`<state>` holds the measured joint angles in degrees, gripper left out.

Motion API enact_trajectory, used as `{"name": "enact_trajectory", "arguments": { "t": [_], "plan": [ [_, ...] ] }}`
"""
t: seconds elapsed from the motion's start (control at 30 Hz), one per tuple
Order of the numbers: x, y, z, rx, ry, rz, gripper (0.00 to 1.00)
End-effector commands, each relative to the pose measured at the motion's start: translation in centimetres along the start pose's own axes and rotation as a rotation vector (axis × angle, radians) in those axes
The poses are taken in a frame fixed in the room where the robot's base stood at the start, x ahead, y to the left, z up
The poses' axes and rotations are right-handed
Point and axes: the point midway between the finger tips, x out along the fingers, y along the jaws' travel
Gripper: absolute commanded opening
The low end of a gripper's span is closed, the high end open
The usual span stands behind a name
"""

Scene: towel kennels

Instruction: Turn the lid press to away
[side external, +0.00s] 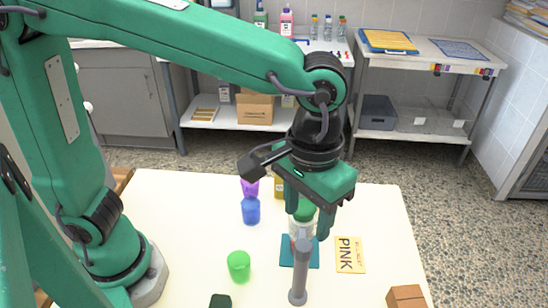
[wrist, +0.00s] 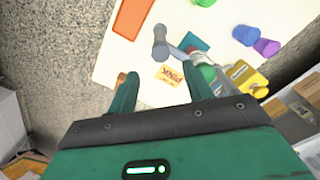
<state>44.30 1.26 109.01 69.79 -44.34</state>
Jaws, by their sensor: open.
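A grey post (side external: 300,268) with a round foot, which looks like the lid press, stands on the white table near the front. In the wrist view the grey press (wrist: 160,48) has a bar reaching right towards a teal square (wrist: 195,43). My gripper (side external: 307,225) is open, pointing down above and behind the post. In the wrist view my gripper (wrist: 160,72) has its fingers apart with nothing held between them. A white bottle with a green cap (side external: 303,213) is partly hidden behind the fingers. The press's bar is hard to make out in the side view.
A yellow container (side external: 279,188) is behind. A brown block (side external: 407,297) sits at the front right.

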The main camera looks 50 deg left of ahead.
Motion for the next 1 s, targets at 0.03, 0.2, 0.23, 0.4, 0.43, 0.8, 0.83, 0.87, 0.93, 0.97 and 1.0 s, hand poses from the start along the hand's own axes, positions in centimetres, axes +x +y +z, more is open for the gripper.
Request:
{"name": "enact_trajectory", "arguments": {
  "t": [0.03, 0.2, 0.23, 0.4, 0.43, 0.8, 0.83, 0.87, 0.93, 0.97, 1.0],
  "plan": [
    [0.0, 0.0, 0.0, 0.000, 0.000, 0.000, 0.51],
    [0.4, -0.1, 0.0, 0.000, -0.001, -0.001, 0.51],
    [0.5, -0.1, 0.0, 0.000, -0.001, -0.001, 0.51],
    [1.9, -0.1, 0.0, 0.000, -0.002, -0.002, 0.51],
    [2.2, -0.1, 0.0, 0.000, -0.001, -0.001, 0.51],
    [6.6, -0.1, 0.0, 0.000, -0.001, -0.001, 0.51],
    [6.8, -0.1, 0.0, 0.000, -0.002, -0.002, 0.51],
    [7.1, -0.1, 0.0, 0.000, -0.002, -0.002, 0.51],
    [7.4, -0.1, 0.0, 0.000, 0.000, 0.000, 0.51],
    [7.5, -0.1, 0.0, 0.000, 0.000, 0.000, 0.51],
    [7.7, -0.1, 0.0, 0.000, 0.000, 0.000, 0.51]
  ]
}}
